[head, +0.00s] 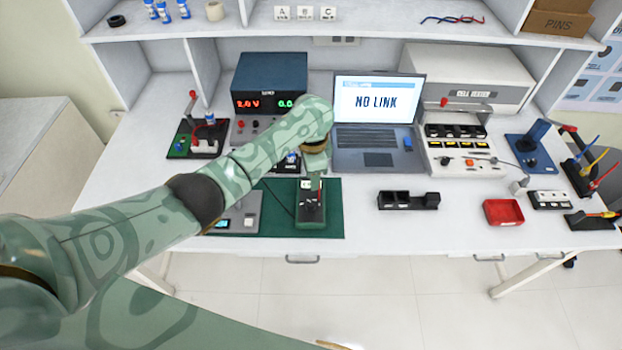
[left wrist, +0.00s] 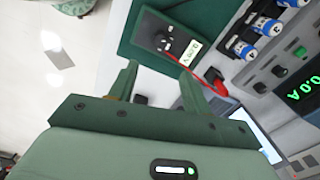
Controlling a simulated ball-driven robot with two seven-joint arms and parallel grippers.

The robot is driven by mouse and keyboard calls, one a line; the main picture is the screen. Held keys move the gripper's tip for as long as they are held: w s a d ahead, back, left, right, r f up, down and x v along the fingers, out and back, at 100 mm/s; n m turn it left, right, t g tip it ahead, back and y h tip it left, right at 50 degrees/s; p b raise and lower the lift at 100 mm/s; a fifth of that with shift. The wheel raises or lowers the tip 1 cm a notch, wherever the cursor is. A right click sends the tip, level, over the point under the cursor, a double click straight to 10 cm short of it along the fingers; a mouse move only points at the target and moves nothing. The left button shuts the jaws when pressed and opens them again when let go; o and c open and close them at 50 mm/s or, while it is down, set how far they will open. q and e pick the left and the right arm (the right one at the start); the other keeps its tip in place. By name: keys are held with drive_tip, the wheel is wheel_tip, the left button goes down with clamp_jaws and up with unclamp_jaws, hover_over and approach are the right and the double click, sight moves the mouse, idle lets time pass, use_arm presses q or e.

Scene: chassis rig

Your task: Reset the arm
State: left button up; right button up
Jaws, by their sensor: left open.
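My left arm reaches in from the left in the head view, over the bench. My left gripper (head: 316,178) points down above the green mat (head: 272,225), close to a small device (head: 311,217) with a dark top. In the left wrist view my left gripper (left wrist: 158,72) has its two green fingers apart with nothing between them. I cannot tell whether the fingers touch anything. My right gripper is not in view.
A laptop (head: 377,140) reading NO LINK and a power supply (head: 268,85) stand behind. A black holder (head: 408,200), a red tray (head: 503,212) and a blue stand (head: 532,150) are to the right.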

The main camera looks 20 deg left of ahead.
use_arm(q)
wheel_tip(320, 180, up, 2)
drive_tip(key=shift+s+f, duration=0.1)
drive_tip(key=shift+s, duration=0.05)
idle(0.5)
